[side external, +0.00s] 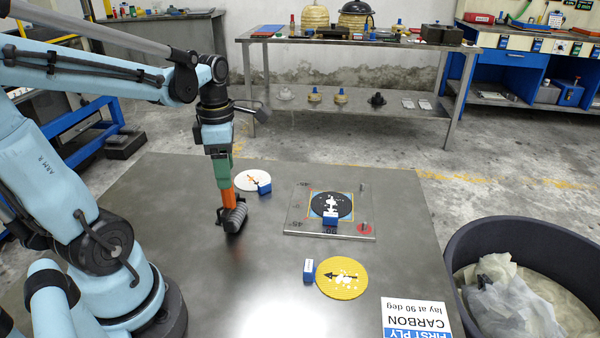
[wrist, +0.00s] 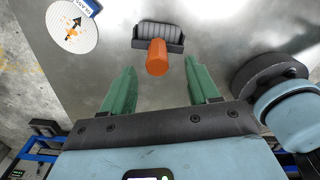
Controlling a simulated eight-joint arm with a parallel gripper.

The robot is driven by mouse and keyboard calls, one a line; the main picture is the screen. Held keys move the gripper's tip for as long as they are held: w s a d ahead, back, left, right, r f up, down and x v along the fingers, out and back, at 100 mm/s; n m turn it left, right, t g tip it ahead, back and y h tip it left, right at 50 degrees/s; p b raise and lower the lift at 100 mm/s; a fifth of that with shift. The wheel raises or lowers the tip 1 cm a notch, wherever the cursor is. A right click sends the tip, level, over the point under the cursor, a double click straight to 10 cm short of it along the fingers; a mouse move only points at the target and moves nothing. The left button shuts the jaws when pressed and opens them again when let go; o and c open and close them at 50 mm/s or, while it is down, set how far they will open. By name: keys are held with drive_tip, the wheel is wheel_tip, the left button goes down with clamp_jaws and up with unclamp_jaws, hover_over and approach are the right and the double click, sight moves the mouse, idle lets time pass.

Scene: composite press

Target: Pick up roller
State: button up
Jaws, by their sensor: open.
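The roller (side external: 228,198) stands on the metal table with its orange handle pointing up and a dark grey ribbed head in a dark holder at the bottom. In the wrist view the roller (wrist: 156,58) lies ahead, with its handle end centred between the fingertips. My gripper (side external: 222,179) points down right above the handle, its green fingers open. In the wrist view my gripper (wrist: 160,66) shows one finger on each side, with clear space between fingers and handle. I cannot tell whether the fingertips overlap the handle's top in height.
A white disc (side external: 250,181) with a blue-white block lies behind the roller. A clear plate (side external: 297,222) holding a black disc (side external: 331,205) is to the right. A yellow disc (side external: 342,278) and a sign (side external: 416,318) lie nearer. A dark bin (side external: 463,240) stands right. The table front-left is bare.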

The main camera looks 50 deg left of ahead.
sight(229, 191)
drive_tip(key=shift+w+a+f, duration=0.1)
drive_tip(key=shift+f, duration=1.6)
drive_tip(key=shift+w+a+f, duration=0.1)
drive_tip(key=shift+f, duration=1.55)
drive_tip(key=shift+c, duration=0.2)
drive_tip(key=shift+s, duration=0.1)
clamp_jaws()
